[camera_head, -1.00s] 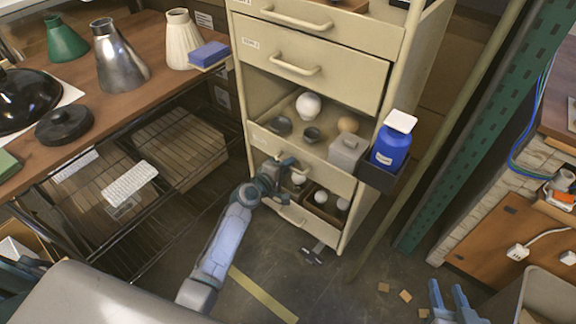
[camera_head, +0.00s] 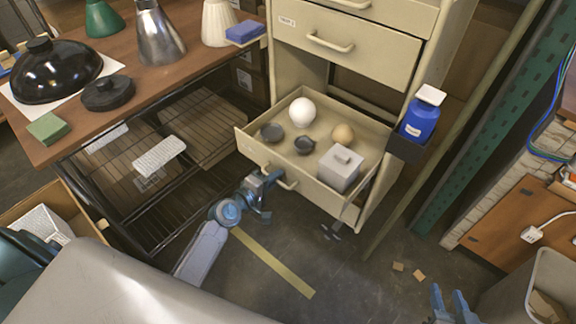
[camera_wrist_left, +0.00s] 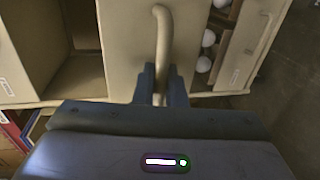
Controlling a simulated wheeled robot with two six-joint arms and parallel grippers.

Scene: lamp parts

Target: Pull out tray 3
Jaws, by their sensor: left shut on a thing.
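Tray 3, a beige drawer (camera_head: 310,189), stands pulled well out of the cream cabinet. My left gripper (camera_head: 272,178) is at the curved handle (camera_head: 286,181) on the tray's front. In the left wrist view the fingers (camera_wrist_left: 162,84) are closed around that handle (camera_wrist_left: 163,40). My right gripper (camera_head: 452,302) is at the bottom right, fingers apart, with nothing between them.
A closed drawer (camera_head: 345,45) sits above the tray. A blue bottle (camera_head: 420,120) stands in a side holder on the cabinet. A wire rack (camera_head: 180,140) is close on the left under the wooden bench (camera_head: 75,135). The floor in front (camera_head: 320,265) is mostly clear.

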